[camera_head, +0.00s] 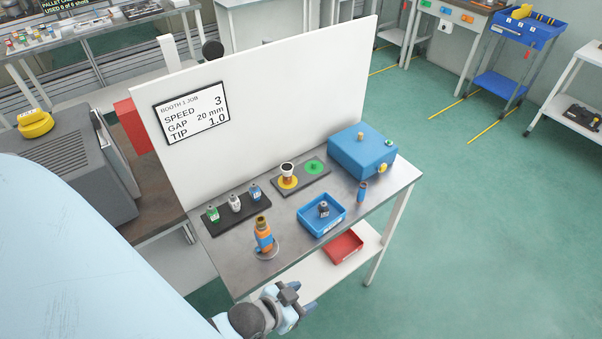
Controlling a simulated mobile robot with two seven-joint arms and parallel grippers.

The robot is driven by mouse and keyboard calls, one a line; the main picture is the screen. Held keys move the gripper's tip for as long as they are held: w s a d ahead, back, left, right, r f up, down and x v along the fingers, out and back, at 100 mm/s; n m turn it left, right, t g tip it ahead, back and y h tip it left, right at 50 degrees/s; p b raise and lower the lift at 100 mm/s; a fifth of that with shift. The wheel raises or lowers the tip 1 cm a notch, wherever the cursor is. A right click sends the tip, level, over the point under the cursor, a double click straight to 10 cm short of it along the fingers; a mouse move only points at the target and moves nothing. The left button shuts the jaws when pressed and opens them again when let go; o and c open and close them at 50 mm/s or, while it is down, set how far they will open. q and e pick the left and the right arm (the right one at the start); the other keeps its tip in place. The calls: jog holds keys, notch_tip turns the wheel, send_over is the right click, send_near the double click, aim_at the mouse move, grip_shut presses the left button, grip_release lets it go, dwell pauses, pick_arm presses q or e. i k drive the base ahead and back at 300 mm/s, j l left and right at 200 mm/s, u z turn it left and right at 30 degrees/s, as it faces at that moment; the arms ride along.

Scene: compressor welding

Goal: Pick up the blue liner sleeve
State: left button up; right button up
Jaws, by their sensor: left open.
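A small upright blue cylinder (362,192) stands alone near the table's right end, beside the blue tray; it looks like a sleeve. Another small blue piece (255,192) stands in a dark rack (226,217) beside a green piece (213,214) and a white one (234,203). I cannot tell for certain which is the liner sleeve. My left gripper (292,295) is open and empty, in front of the table's near edge, well apart from both blue pieces. My right gripper is not in view.
An orange and blue nozzle-like part (263,234) stands nearest the front edge. A blue tray (308,231) holds a small dark piece. A blue box (362,152), a grey plate (318,181) and a white panel (270,110) are behind. A red tray (343,248) is on the lower shelf.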

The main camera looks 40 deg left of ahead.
aim_at(362, 187)
jog(key=k+u, duration=0.15)
jog(key=u, duration=0.2)
jog(key=k+j+u, duration=0.1)
jog(key=u, duration=0.25)
jog(key=k+j+u, duration=0.1)
jog(key=u, duration=0.25)
